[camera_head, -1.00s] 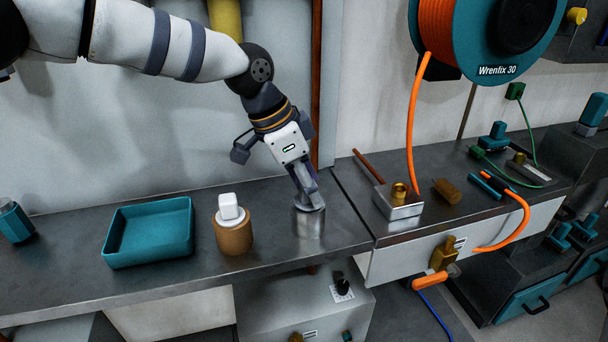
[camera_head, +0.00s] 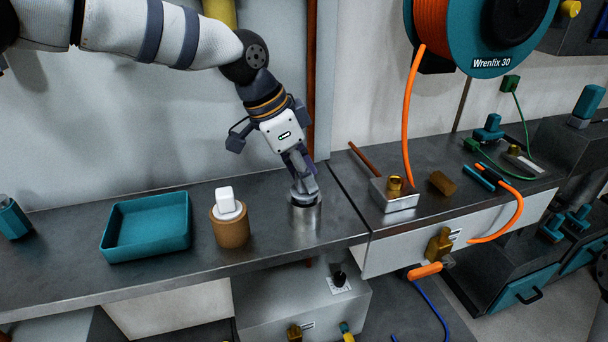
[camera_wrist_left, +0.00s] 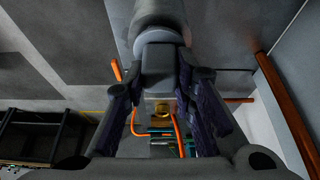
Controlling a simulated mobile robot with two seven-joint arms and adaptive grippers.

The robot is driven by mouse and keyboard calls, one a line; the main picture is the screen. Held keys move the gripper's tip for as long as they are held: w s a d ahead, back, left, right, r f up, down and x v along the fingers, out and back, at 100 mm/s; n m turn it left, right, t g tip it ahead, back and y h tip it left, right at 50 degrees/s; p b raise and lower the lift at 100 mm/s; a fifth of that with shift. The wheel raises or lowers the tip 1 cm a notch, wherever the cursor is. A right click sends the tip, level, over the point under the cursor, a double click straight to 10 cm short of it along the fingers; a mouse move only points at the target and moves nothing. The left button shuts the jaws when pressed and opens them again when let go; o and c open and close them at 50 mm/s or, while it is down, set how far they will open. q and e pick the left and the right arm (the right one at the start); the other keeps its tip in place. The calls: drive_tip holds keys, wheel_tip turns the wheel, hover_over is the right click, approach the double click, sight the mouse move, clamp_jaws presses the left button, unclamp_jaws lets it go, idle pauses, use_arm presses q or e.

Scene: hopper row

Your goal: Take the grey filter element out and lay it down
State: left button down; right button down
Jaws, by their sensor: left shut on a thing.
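My left gripper (camera_head: 303,172) reaches down to the metal cup (camera_head: 306,218) near the bench edge and is shut on the grey filter element (camera_head: 305,190). The element's grey top shows just above the cup's rim; its lower part is hidden, seemingly inside the cup. In the left wrist view the grey element (camera_wrist_left: 158,22) and its square grip sit between the fingers (camera_wrist_left: 160,90). A white filter element (camera_head: 226,199) with a square top stands in a brown cup (camera_head: 232,233) to the left.
An empty-looking teal tray (camera_head: 147,252) lies left of the brown cup. A metal block with a brass fitting (camera_head: 395,196), a brass cylinder (camera_head: 441,183) and an orange hose (camera_head: 411,120) are on the right. Bare bench shows between tray, cups and edge.

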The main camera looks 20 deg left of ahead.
use_arm(q)
drive_tip(key=shift+r, duration=0.55)
use_arm(e)
drive_tip(key=shift+w+r, duration=0.2)
use_arm(q)
drive_tip(key=shift+r, duration=0.2)
use_arm(e)
drive_tip(key=shift+w, duration=0.1)
use_arm(q)
drive_tip(key=shift+r+p, duration=0.3)
drive_tip(key=shift+r, duration=0.1)
use_arm(e)
drive_tip(key=shift+w+r, duration=0.15)
drive_tip(key=shift+r, duration=0.05)
use_arm(q)
drive_tip(key=shift+r, duration=0.7)
drive_tip(key=shift+r+p, duration=0.4)
drive_tip(key=shift+r, duration=1.8)
use_arm(e)
drive_tip(key=shift+w+r+t, duration=0.4)
drive_tip(key=shift+w+r, duration=0.15)
